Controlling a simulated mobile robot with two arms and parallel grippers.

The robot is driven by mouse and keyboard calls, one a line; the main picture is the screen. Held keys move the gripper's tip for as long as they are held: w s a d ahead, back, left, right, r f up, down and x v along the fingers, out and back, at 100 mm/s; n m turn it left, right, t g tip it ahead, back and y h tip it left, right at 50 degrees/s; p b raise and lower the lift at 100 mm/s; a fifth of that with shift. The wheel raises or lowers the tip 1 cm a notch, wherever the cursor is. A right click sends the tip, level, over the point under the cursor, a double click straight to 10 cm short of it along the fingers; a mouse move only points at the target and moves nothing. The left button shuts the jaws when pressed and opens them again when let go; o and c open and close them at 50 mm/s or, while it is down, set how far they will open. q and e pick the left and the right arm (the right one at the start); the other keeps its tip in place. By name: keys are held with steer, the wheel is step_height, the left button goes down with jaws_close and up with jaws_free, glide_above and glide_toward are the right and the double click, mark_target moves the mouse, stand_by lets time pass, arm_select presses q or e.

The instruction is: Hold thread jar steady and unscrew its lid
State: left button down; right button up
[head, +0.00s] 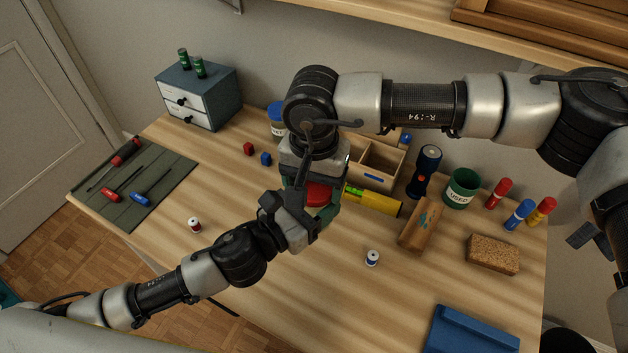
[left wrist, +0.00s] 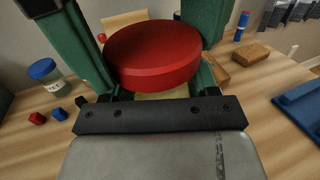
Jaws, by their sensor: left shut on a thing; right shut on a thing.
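The thread jar shows mostly as its round red lid (head: 317,193), in the middle of the desk. In the left wrist view the red lid (left wrist: 155,52) is large, with a strip of pale jar body (left wrist: 160,95) under it. My left gripper (head: 312,212) comes in low from the front and is shut on the jar body. My right gripper (head: 318,184) reaches down from above, its green fingers on both sides of the lid, shut on it. The lid sits level over the jar; the arms hide most of the jar, and I cannot tell whether the lid is loose.
A blue-lidded jar (head: 276,112) stands behind. A wooden organizer (head: 377,160), yellow level (head: 373,200), flashlight (head: 426,168) and green cup (head: 461,190) stand to the right. Thread spools (head: 194,225) (head: 372,258) are on the front desk. A tool mat (head: 160,180) lies left.

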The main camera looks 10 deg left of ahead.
arm_select(q)
steer(key=shift+s+d, duration=0.1)
arm_select(e)
steer(key=shift+w+r, duration=0.1)
steer(key=shift+r, duration=0.1)
steer(key=shift+r, duration=0.9)
